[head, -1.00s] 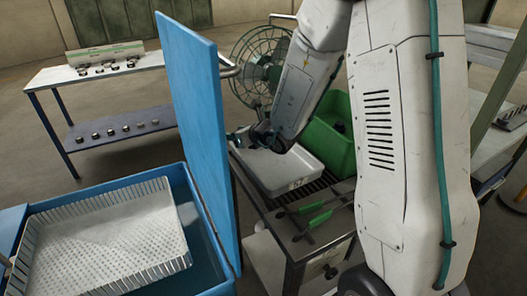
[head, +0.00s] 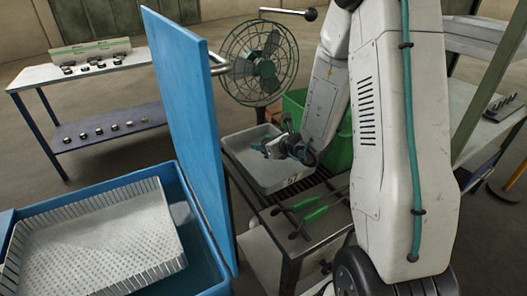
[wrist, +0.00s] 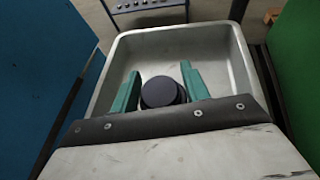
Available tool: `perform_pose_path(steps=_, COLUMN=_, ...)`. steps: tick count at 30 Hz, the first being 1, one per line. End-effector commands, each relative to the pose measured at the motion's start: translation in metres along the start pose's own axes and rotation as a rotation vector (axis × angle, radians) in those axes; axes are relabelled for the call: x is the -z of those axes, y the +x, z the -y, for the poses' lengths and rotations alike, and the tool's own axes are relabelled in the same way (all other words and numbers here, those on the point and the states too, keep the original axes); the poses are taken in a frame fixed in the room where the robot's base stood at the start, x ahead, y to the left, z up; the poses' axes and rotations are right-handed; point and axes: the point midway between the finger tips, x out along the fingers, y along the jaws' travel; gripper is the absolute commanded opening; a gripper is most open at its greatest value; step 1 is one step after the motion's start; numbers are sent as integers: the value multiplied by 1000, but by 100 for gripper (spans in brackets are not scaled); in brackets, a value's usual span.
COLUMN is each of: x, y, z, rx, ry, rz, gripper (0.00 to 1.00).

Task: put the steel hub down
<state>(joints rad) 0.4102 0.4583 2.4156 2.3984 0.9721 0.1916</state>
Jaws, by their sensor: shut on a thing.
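My gripper (head: 262,147) is over the grey metal tray (head: 282,184) on the stand beside the blue panel. In the wrist view the two green fingers (wrist: 158,84) are closed on a dark round steel hub (wrist: 162,91), one on each side. Behind the fingers the inside of the tray (wrist: 215,55) looks empty. The hub's underside is hidden, so I cannot tell whether it touches the tray floor. In the head view the hub is too small to make out clearly.
A tall blue panel (head: 180,110) stands left of the tray, and a green bin (head: 340,150) right behind it. Green-handled tongs (head: 308,216) lie in front. A fan (head: 262,65) stands behind. A blue tank holds a perforated basket (head: 95,235). A table (head: 85,75) holds small parts.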

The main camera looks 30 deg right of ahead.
Motion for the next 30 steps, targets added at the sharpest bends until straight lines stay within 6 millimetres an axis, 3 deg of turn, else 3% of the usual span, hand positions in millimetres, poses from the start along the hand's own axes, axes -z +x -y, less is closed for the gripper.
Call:
perform_pose_path(steps=6, x=26, y=11, z=-1, rx=-1, ry=1, rz=0, gripper=8)
perform_pose_path(steps=19, x=31, y=14, z=-1, rx=-1, ry=-1, rz=1, gripper=8)
perform_pose_path(steps=20, x=32, y=14, z=-1, rx=-1, ry=0, rz=-1, gripper=49)
perform_pose_path(steps=22, x=31, y=13, z=-1, rx=-1, ry=-1, rz=0, gripper=68)
perform_pose_path(steps=30, x=31, y=13, z=-1, rx=-1, ry=-1, rz=0, gripper=68)
